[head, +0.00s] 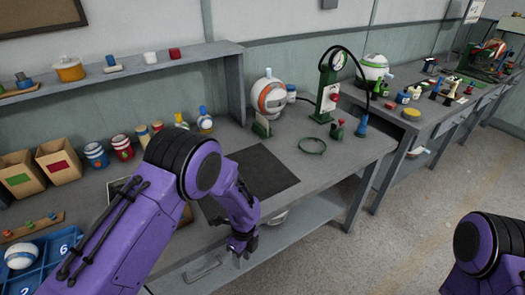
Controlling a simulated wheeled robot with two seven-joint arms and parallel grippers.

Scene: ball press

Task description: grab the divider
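I cannot clearly identify the divider. A blue compartment tray (62,241) at the lower left has numbered cells, and a white striped ball (20,256) sits in one; my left arm hides its right part. My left gripper (241,262) points down at the bench's front edge, away from both. Its fingers are small and dark, so I cannot tell whether they are apart. My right arm shows at the lower right; its gripper is out of view.
The grey bench (345,156) carries a dark mat (265,172), a green gauge stand (328,85) with a hose, and a green ring (312,145). Open-topped boxes (60,160) and several jars line the back left, below a raised shelf (130,69). Floor is clear at right.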

